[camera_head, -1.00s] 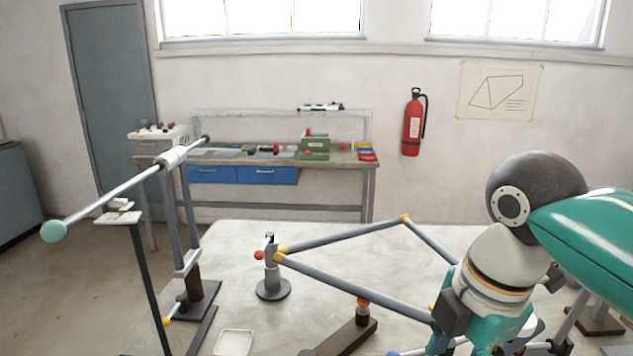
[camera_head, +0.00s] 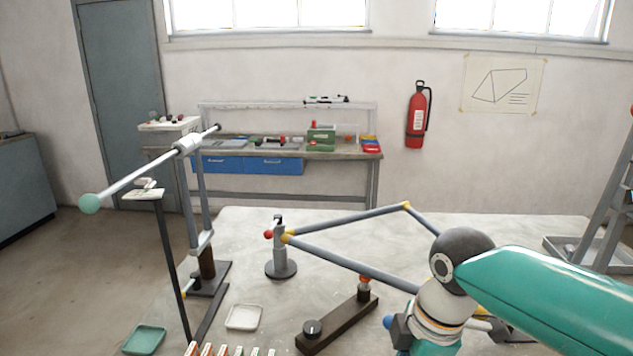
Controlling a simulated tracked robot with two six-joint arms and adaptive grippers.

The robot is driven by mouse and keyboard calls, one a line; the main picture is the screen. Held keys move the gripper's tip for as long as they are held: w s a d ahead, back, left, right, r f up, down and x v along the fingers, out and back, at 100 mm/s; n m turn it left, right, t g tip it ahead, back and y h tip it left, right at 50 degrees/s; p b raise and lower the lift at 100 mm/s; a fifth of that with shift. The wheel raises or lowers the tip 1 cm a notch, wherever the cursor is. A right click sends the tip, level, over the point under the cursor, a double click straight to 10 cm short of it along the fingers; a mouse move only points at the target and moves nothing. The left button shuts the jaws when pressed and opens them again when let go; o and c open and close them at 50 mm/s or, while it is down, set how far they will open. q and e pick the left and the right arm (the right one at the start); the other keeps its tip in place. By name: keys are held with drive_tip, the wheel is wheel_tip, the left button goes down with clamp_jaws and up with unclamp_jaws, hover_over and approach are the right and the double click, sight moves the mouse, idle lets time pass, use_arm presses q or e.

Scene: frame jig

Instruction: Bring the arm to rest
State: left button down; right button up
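My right arm comes in from the right edge, with a teal link, a dark round joint and a pale wrist with orange and black rings. Its wrist end runs down past the bottom edge, so its fingers are hidden below the frame. My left arm and gripper are not in view. A frame of grey tubes (camera_head: 352,262) with yellow joints stands over the table; my wrist covers its near right part. A grey post (camera_head: 281,256) on a round base, with a red knob, stands at the frame's left corner.
The pale table (camera_head: 340,228) holds a dark bar fixture (camera_head: 337,322), a white tray (camera_head: 243,317) and, at the left, a stand with a long rod (camera_head: 135,178). A green tray (camera_head: 144,340) lies bottom left. A grey trestle (camera_head: 600,205) stands right. The table's back is clear.

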wheel_tip(320, 180, down, 26)
drive_tip(key=a+f+m+g+y, duration=0.1)
drive_tip(key=a+m+y, duration=0.1)
drive_tip(key=m, duration=0.7)
drive_tip(key=s+d+f+m, duration=0.1)
drive_tip(key=s+f+m, duration=1)
drive_tip(key=s+f, duration=0.2)
drive_tip(key=shift+s+f+m+y, duration=0.3)
drive_tip(key=shift+f, duration=0.35)
